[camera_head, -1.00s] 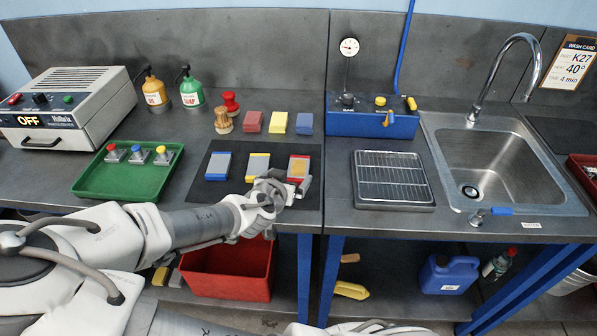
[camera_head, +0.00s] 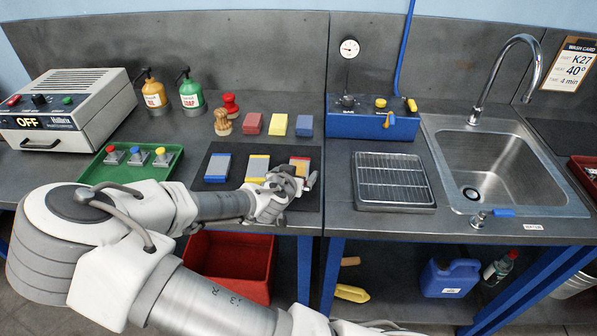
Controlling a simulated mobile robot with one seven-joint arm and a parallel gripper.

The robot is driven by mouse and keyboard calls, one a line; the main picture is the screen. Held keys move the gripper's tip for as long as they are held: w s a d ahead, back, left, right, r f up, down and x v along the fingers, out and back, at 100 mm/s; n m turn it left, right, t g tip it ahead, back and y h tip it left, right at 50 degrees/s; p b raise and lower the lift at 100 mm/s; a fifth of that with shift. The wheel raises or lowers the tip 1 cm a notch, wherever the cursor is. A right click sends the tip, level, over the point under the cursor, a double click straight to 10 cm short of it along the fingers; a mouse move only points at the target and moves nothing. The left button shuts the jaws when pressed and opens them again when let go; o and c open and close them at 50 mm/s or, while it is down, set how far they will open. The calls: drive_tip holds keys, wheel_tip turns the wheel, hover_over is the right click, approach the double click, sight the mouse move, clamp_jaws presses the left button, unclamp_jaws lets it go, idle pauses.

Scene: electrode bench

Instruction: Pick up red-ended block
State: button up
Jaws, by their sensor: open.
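The red-ended block (camera_head: 300,161) lies on the dark mat (camera_head: 234,149), the rightmost of three grey blocks with coloured ends. Its far red end shows; its near part is hidden behind my gripper. My gripper (camera_head: 304,183) is open at the near end of this block, low over the mat. I cannot tell whether the fingers touch the block or stand around it.
A yellow-ended block (camera_head: 258,164) and a blue-ended block (camera_head: 217,166) lie to the left on the mat. Red, yellow and blue blocks (camera_head: 278,124) stand behind. A wire rack (camera_head: 393,180) is to the right. A green tray (camera_head: 172,168) is partly behind my arm.

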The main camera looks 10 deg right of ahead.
clamp_jaws()
idle(0.3)
drive_tip(key=shift+r, duration=0.25)
drive_tip(key=shift+r, duration=0.6)
drive_tip(key=r, duration=0.3)
drive_tip(key=shift+s+d+p, duration=0.2)
drive_tip(key=shift+d+p, duration=0.05)
drive_tip(key=shift+p, duration=0.1)
drive_tip(key=s+d+r+b, duration=0.4)
drive_tip(key=s+d+r, duration=0.2)
drive_tip(key=s+d, duration=0.1)
drive_tip(key=shift+s+r+b, duration=0.2)
drive_tip(key=shift+s+b, duration=0.15)
drive_tip(key=shift+s, duration=0.15)
